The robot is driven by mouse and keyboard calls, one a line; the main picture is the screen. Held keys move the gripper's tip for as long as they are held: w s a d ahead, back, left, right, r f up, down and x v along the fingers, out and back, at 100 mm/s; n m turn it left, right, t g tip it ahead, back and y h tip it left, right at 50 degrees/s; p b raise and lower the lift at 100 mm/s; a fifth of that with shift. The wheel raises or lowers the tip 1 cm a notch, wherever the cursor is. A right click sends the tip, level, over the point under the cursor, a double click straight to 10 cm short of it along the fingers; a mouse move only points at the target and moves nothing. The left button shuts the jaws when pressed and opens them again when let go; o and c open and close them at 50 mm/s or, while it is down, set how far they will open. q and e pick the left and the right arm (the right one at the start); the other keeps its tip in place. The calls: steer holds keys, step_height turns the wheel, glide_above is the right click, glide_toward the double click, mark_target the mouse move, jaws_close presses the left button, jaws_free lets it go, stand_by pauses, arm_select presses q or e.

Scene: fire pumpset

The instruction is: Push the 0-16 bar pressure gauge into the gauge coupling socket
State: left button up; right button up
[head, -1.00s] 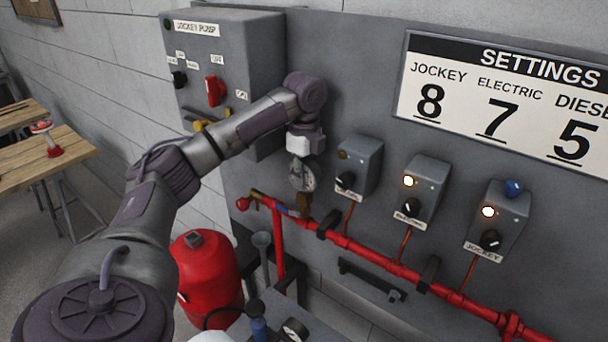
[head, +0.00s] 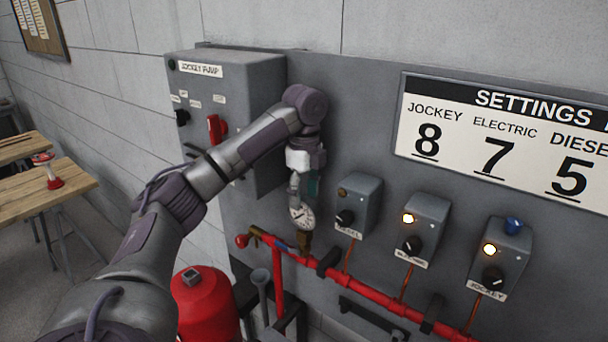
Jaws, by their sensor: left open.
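The pressure gauge (head: 302,216) has a round white dial and stands roughly upright at the left part of the red pipe. Its lower end meets the brass gauge coupling socket (head: 305,240); how deep it sits I cannot tell. My left gripper (head: 303,190) points down from above, just over the gauge, with its jaws open. Whether a fingertip still touches the gauge's top is too small to tell. The dial's scale is unreadable. My right gripper is not in view.
The red pipe (head: 375,301) runs along the grey panel. Switch boxes (head: 424,229) stand to the right of the gauge. The jockey pump cabinet (head: 240,95) is behind my left arm. A red tank (head: 208,308) stands below left, and a wooden table (head: 50,190) at far left.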

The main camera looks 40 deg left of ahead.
arm_select(q)
step_height(320, 180, up, 7)
steer(key=shift+f, duration=0.2)
steer(key=shift+f, duration=0.1)
